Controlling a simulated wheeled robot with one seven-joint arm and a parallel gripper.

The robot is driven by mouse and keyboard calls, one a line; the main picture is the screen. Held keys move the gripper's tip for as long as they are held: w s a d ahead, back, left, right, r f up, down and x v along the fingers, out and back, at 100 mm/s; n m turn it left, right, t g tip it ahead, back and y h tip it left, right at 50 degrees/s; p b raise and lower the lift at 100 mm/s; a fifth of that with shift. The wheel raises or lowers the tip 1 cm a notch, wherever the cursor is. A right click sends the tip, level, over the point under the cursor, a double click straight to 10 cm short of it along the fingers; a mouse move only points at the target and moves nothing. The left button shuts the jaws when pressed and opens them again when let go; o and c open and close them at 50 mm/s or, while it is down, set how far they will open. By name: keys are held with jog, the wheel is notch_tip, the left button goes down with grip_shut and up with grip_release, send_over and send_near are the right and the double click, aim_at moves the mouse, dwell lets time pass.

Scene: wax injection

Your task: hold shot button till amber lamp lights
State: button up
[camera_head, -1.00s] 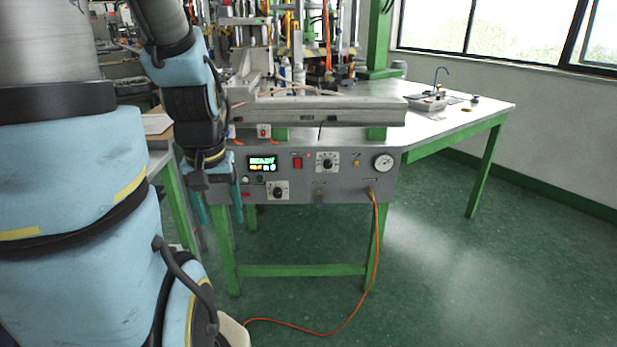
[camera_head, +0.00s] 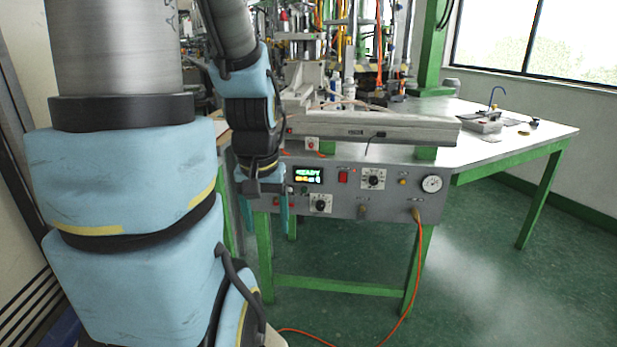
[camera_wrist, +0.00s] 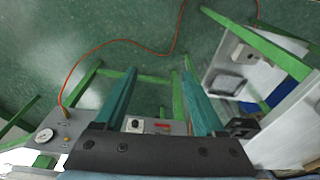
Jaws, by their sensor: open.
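The grey control panel (camera_head: 345,207) is on the front of the wax injection bench. Its display (camera_head: 308,175) reads READY in green. A small dark green button (camera_head: 304,190) sits below the display; I cannot tell which button is the shot button. A small amber-yellow fitting (camera_head: 403,182) sits left of the gauge; I cannot tell whether it is a lamp or lit. My gripper (camera_head: 265,212) points down at the panel's left end, open and empty, its wrist hiding part of the panel. In the wrist view, its two teal fingers (camera_wrist: 160,66) stand apart with floor between them.
A red switch (camera_head: 343,177), two black knobs and a pressure gauge (camera_head: 432,184) share the panel. An orange hose (camera_head: 413,285) runs from the panel to the floor. Green table legs stand below. The green floor (camera_head: 490,285) at the right is clear.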

grip_shut()
dwell(0.5)
dwell(1.2)
